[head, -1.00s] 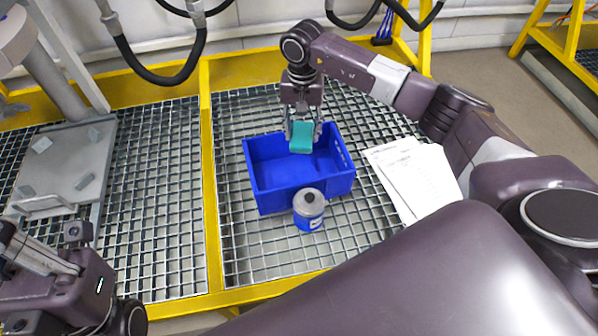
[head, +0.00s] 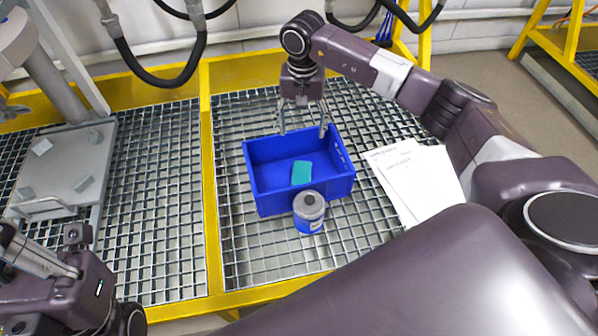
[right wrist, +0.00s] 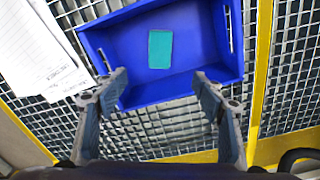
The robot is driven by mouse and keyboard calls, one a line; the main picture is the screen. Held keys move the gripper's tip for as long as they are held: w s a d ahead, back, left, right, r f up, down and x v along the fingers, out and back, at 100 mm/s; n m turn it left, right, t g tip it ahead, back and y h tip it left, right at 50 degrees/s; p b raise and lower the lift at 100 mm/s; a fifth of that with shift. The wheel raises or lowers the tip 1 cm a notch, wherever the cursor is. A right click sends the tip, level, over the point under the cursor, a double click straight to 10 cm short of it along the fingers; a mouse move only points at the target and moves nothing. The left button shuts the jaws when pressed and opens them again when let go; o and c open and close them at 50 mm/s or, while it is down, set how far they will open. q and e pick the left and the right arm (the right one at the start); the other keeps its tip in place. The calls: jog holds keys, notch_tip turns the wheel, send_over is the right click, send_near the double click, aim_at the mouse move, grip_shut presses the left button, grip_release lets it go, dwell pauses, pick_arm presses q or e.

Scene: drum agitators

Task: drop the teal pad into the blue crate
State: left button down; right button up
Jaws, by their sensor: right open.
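The teal pad (head: 301,172) lies on the floor of the blue crate (head: 262,189), near its front wall in the head view. In the right wrist view the teal pad (right wrist: 160,49) lies flat inside the blue crate (right wrist: 205,33), clear of the walls. My right gripper (head: 303,133) is open and empty, above the back edge of the crate. In the right wrist view its spread fingers (right wrist: 160,80) show nothing between them but the crate and grating beyond. My left arm shows at the lower left of the head view, but its fingertips are not visible.
A jar with a grey lid and blue lower part (head: 309,213) stands against the crate's front. White papers (head: 418,182) lie on the grating to the right. A yellow frame bar (head: 209,190) divides the grating. A grey plate (head: 66,168) is at left.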

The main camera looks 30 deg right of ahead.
notch_tip(320, 180, up, 10)
jog(key=shift+f, duration=0.2)
dwell(0.4)
